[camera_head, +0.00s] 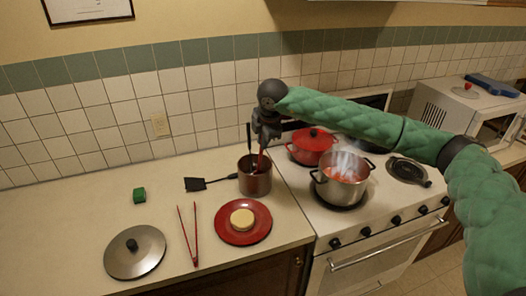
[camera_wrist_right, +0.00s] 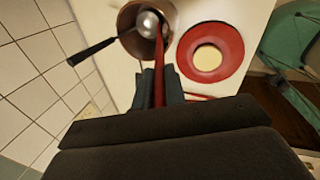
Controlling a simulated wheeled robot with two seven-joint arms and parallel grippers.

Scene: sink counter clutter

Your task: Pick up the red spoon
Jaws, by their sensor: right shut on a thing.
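The red spoon (camera_wrist_right: 158,75) stands with its lower end inside a reddish-brown utensil pot (camera_head: 255,183), which also shows in the right wrist view (camera_wrist_right: 127,17). My right gripper (camera_head: 265,140) is above the pot and shut on the red handle, seen between its fingers in the right wrist view (camera_wrist_right: 160,88). The spoon's lower end is hidden in the pot. A metal ladle (camera_wrist_right: 147,23) with a dark handle stands in the same pot. My left gripper is in neither view.
A black spatula (camera_head: 207,183) lies left of the pot. A red plate (camera_head: 228,232) with a pale round item, red tongs (camera_head: 188,236), a lid (camera_head: 134,262) and a green sponge (camera_head: 139,195) are on the counter. A steaming steel pot (camera_head: 341,190) and red pot (camera_head: 308,157) are on the stove.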

